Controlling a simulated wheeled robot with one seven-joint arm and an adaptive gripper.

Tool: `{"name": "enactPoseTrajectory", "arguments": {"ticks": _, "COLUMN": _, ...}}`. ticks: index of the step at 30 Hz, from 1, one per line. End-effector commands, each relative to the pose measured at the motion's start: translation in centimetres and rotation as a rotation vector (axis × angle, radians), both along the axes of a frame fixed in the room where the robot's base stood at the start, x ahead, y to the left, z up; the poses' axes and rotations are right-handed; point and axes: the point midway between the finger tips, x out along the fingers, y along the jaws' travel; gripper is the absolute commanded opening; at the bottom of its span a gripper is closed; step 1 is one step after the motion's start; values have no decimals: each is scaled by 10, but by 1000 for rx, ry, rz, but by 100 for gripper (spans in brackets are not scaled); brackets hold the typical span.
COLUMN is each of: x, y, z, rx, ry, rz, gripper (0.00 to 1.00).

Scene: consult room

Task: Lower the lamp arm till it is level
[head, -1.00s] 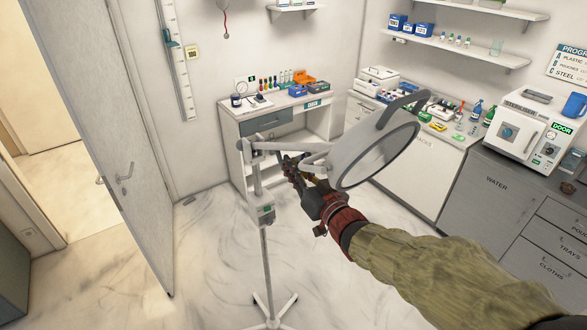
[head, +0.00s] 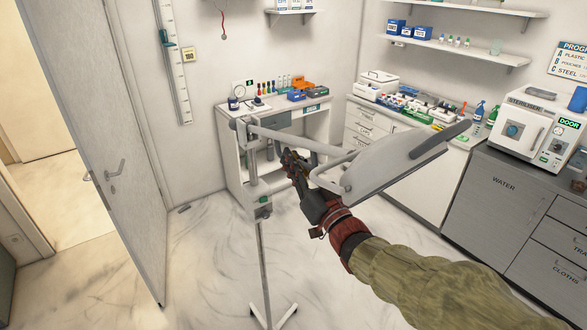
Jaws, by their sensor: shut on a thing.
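The floor lamp has a thin grey pole (head: 263,265) with a joint at its top (head: 243,130). From that joint its pale lamp arm (head: 275,134) runs right, sloping down in the picture, to the grey lamp head (head: 395,168). The head is tilted, its right end higher. My gripper (head: 291,160) is just under the lamp arm, left of the head, and is shut on it. The fingers are dark and small, so the exact contact is hard to see. Perspective makes it hard to tell whether the arm is truly level.
A white desk (head: 232,170) with bottles and boxes stands behind the lamp. A counter with a steriliser (head: 525,130) is at the right. A grey door (head: 95,110) stands open at the left.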

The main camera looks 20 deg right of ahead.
Motion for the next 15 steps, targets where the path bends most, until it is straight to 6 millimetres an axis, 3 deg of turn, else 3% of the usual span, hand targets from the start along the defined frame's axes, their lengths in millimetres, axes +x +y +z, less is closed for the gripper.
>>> {"name": "enactPoseTrajectory", "arguments": {"ticks": 1, "x": 0, "y": 0, "z": -19, "rx": 3, "ry": 8, "rz": -2, "gripper": 0}}
{"name": "enactPoseTrajectory", "arguments": {"ticks": 15, "x": 2, "y": 0, "z": -42, "rx": 34, "ry": -86, "rz": 0, "gripper": 0}}
